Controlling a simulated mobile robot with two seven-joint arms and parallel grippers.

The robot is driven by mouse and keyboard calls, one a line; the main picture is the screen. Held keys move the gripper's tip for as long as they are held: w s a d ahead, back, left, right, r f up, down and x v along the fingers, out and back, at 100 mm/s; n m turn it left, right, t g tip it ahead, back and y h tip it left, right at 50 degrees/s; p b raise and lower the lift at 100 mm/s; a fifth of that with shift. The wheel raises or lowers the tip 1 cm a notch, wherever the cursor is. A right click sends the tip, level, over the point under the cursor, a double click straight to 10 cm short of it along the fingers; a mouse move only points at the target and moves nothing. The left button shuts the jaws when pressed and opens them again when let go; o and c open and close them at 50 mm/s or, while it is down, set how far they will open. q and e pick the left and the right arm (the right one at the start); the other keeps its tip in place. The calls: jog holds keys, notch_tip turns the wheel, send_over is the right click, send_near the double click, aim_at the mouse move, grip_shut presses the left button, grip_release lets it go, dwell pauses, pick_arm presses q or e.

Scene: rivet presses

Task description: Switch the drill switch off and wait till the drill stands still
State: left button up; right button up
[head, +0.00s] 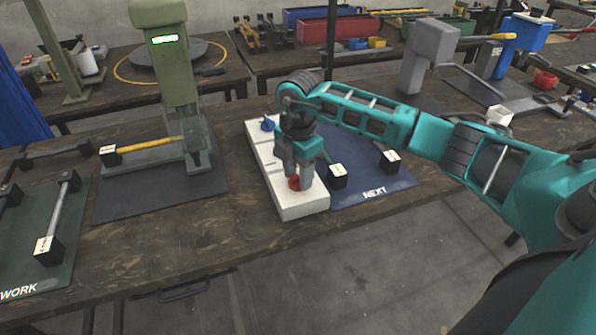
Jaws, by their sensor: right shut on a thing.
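My right gripper (297,180) reaches down onto a long white box (302,208) on the bench. Its fingers are shut on a red knob (294,183) at the near end of the box. The fingers partly hide the knob, and I cannot tell which way it is turned. A blue knob (268,124) sits at the far end of the box. A green machine (173,75) with a lit green display stands to the left, with a clear guard low at its front. I cannot tell which machine is the drill or whether anything turns. My left gripper is out of view.
A blue mat (372,196) marked NEXT, with black-and-white-ended parts, lies right of the box. A green mat (50,265) marked WORK holds rods at left. A yellow-and-black part (150,144) lies at the green machine. Grey (428,55) and blue (522,45) presses stand behind.

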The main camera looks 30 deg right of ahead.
aim_at(298, 175)
jog(key=shift+n, duration=0.4)
jog(key=n, duration=0.6)
jog(key=n+b, duration=0.1)
jog(key=n, duration=0.6)
dwell(0.7)
jog(key=o, duration=1.1)
jog(key=shift+c, duration=0.2)
notch_tip(298, 175, up, 13)
